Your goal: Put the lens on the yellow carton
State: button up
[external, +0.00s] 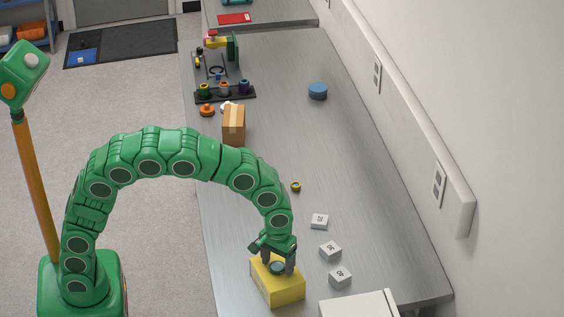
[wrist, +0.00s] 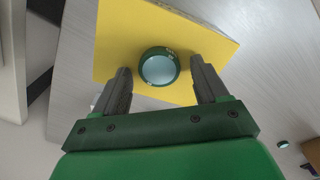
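The yellow carton (external: 283,292) stands near the front end of the metal bench, and its flat top fills the upper middle of the wrist view (wrist: 118,38). The lens (wrist: 158,69), a round pale-blue glass in a dark green ring with small markings, appears to lie flat on the carton top. It also shows small between my fingers in the external view (external: 278,267). My gripper (external: 276,263) is directly over the carton, pointing down. In the wrist view its two dark fingers (wrist: 160,72) stand on either side of the lens, with yellow gaps between them and the ring.
Several white numbered blocks (external: 330,251) lie right of the carton. A white box (external: 358,305) is at the front edge. A small brass-coloured ring (external: 296,186), a brown box (external: 234,124) and a blue disc (external: 318,91) stand farther back. The bench's middle right is clear.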

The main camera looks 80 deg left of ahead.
aim_at(278, 264)
jog(key=shift+r, duration=0.1)
notch_tip(278, 264, up, 11)
jog(key=s+a+r+m, duration=0.25)
jog(key=s+a, duration=0.25)
jog(key=s, duration=0.5)
jog(key=s+a+f+m, duration=0.1)
jog(key=s+m, duration=0.1)
jog(key=s, duration=0.8)
jog(key=s+a+f+m+g, duration=0.1)
jog(key=s+a+f+m, duration=0.1)
jog(key=s, duration=0.9)
jog(key=s+a+f+m, duration=0.1)
jog(key=s+m, duration=0.1)
jog(key=s, duration=0.9)
jog(key=shift+a+f+g, duration=0.2)
jog(key=shift+f+g, duration=0.2)
